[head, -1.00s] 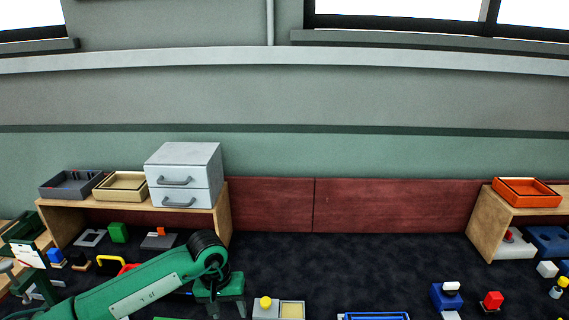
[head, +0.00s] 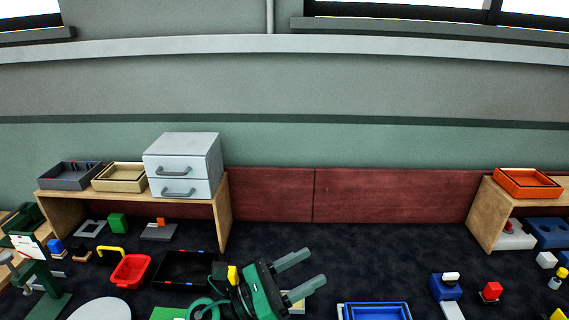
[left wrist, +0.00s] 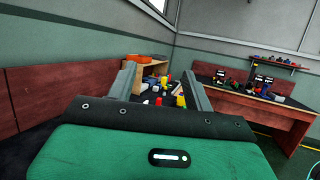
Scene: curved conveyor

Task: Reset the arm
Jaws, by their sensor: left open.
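My left gripper (head: 303,271) is green with two grey-green fingers spread apart. In the head view it is low in the middle, above the dark table, with its fingers pointing right. Nothing is between the fingers. In the left wrist view its two fingers (left wrist: 160,88) stand wide apart, with distant table items seen between them. My right gripper is in neither view.
A red basket (head: 131,270) and a black tray (head: 186,269) lie left of the gripper. A blue tray (head: 376,311) lies to its right. A wooden shelf (head: 222,212) bears a grey drawer unit (head: 183,165). The table's middle back is clear.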

